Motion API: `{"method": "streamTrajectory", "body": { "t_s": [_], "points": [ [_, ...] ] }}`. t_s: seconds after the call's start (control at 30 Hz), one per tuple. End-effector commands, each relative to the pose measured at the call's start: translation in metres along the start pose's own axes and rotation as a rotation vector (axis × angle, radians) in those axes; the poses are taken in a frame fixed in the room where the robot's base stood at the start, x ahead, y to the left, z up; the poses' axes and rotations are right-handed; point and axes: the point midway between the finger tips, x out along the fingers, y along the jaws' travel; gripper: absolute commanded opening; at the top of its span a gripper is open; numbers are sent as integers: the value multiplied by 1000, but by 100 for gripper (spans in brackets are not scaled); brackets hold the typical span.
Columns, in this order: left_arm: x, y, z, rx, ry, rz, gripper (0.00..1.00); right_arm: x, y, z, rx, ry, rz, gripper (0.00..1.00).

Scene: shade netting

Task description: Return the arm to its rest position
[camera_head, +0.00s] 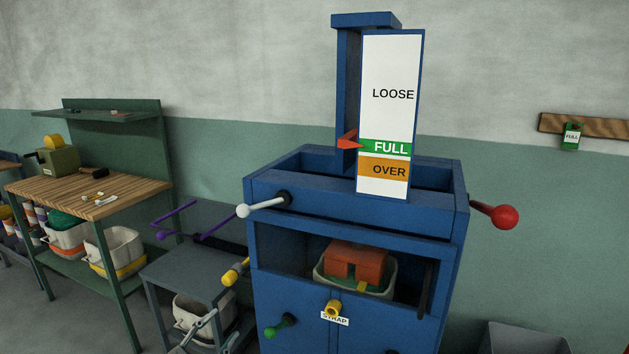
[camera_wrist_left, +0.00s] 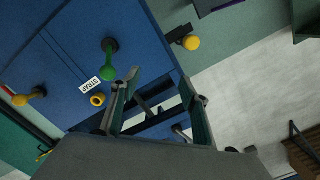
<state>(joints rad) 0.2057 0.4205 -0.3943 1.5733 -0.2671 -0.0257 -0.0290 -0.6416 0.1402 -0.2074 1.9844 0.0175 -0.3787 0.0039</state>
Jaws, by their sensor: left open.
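My left gripper (camera_head: 224,326) shows at the bottom of the head view, left of the blue press cabinet (camera_head: 344,223) and partly cut off by the frame. It is open, and in the left wrist view its two fingers (camera_wrist_left: 160,92) stand apart with nothing held between them. The green knob (camera_head: 280,326) on the cabinet front is to the right of the gripper, apart from it in the head view. The green knob also shows in the left wrist view (camera_wrist_left: 108,62), beyond one finger. My right gripper is not in view.
The cabinet carries a gauge board (camera_head: 391,115) with its red pointer (camera_head: 348,140) at FULL. A white-tipped lever (camera_head: 262,205), yellow handle (camera_head: 236,271) and red ball lever (camera_head: 496,215) stick out. A grey side table (camera_head: 185,270) is close at left; a workbench (camera_head: 88,192) stands farther left.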

Motion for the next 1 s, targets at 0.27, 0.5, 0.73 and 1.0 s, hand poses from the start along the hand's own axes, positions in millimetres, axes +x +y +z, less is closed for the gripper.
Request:
{"method": "streamTrajectory", "body": {
  "t_s": [0.27, 0.5, 0.73, 1.0],
  "points": [
    [-113, 117, 21, -290, -207, 82, 45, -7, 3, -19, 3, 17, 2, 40],
    [-222, 189, 28, -505, -413, 131, 45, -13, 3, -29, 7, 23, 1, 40],
    [-289, 220, 27, -616, -541, 152, 45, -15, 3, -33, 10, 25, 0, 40],
    [-300, 225, 27, -633, -564, 156, 45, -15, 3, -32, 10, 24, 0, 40]
  ]
}}
